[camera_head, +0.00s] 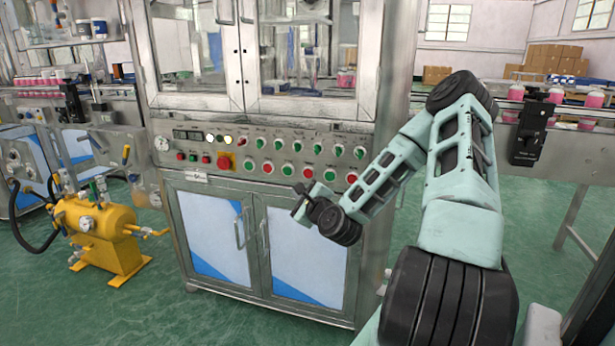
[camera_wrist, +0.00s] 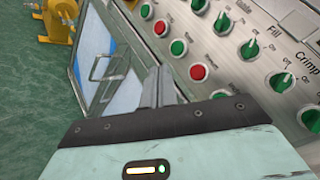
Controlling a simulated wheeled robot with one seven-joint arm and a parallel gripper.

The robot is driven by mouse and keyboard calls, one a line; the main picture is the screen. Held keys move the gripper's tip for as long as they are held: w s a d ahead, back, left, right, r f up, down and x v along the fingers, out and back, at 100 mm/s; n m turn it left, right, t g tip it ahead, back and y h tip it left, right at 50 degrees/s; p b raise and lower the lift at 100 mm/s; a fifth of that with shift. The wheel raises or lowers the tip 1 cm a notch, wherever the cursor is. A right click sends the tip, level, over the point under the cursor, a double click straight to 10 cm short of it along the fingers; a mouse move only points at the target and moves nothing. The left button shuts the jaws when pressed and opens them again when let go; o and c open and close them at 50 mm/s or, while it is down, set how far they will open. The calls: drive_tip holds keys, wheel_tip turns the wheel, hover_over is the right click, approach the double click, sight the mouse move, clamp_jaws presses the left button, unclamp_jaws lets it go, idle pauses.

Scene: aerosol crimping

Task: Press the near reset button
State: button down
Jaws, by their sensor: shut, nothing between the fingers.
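The control panel (camera_head: 200,142) of the steel machine carries a lower row of round green and red push buttons. In the wrist view a red button (camera_wrist: 197,72) and a green button (camera_wrist: 178,47) show to the right of my fingertips, with another red button (camera_wrist: 160,28) further up. Small labels sit by the buttons, but I cannot read which one says reset. My gripper (camera_head: 298,205) is shut and empty, in front of the machine and just below the button row in the picture. The wrist view shows its fingers (camera_wrist: 165,86) together, apart from the buttons.
Green selector switches (camera_wrist: 250,48) line the panel above the buttons, with "Fill" and "Crimp" labels. A red emergency stop (camera_head: 224,161) on yellow sits further left. Cabinet doors with handles (camera_head: 240,230) are below. A yellow tank (camera_head: 98,225) stands left; a conveyor (camera_head: 560,165) runs right.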

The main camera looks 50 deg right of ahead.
sight(309, 178)
drive_tip(key=shift+w+d, duration=0.55)
drive_tip(key=shift+d, duration=0.8)
drive_tip(key=shift+w+d, duration=0.6)
drive_tip(key=shift+d, duration=0.75)
drive_tip(key=shift+w+d, duration=0.55)
drive_tip(key=shift+d, duration=0.8)
drive_tip(key=shift+d, duration=0.1)
drive_tip(key=shift+w+d, duration=0.15)
drive_tip(key=shift+d, duration=0.1)
drive_tip(key=shift+w+d+p, duration=0.15)
drive_tip(key=shift+d+p, duration=0.15)
drive_tip(key=shift+d, duration=0.1)
drive_tip(key=shift+a, duration=0.1)
drive_tip(key=shift+s+a, duration=0.3)
drive_tip(key=shift+a, duration=0.4)
drive_tip(key=shift+s+a+p, duration=0.2)
drive_tip(key=shift+s+a, duration=0.1)
drive_tip(key=shift+a, duration=0.45)
drive_tip(key=shift+s+a+p, duration=0.2)
drive_tip(key=shift+s+a, duration=0.15)
drive_tip(key=shift+a, duration=0.45)
drive_tip(key=shift+s+a+p, duration=0.2)
drive_tip(key=shift+s+a, duration=0.1)
drive_tip(key=shift+a, duration=0.45)
